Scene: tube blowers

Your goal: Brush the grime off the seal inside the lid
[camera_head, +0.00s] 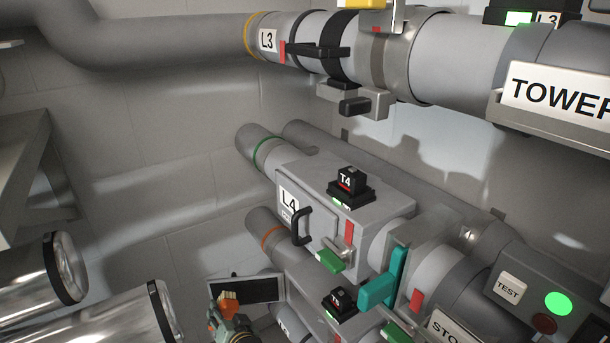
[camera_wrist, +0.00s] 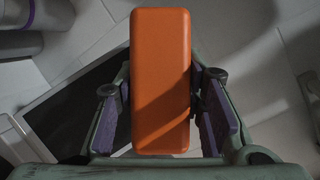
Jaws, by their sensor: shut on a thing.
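My gripper (camera_head: 230,323) is low in the head view, seen only in part. In the wrist view its purple-padded fingers (camera_wrist: 165,108) are shut on an orange block (camera_wrist: 160,80), which also shows in the head view (camera_head: 228,302). The block looks like a brush handle; no bristles show. A dark panel with a pale frame (camera_head: 262,290) stands just behind and right of the block in the head view, beside the lower housing. It looks like an open lid, and appears at left in the wrist view (camera_wrist: 70,108). I cannot make out its seal or any grime.
The L4 housing (camera_head: 375,212), its door with a black handle (camera_head: 301,227) shut, lies right of and above my gripper. A teal lever (camera_head: 383,280) sticks out farther right. Glossy cylinders (camera_head: 120,318) stand at lower left. The L3 pipe (camera_head: 285,38) crosses above.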

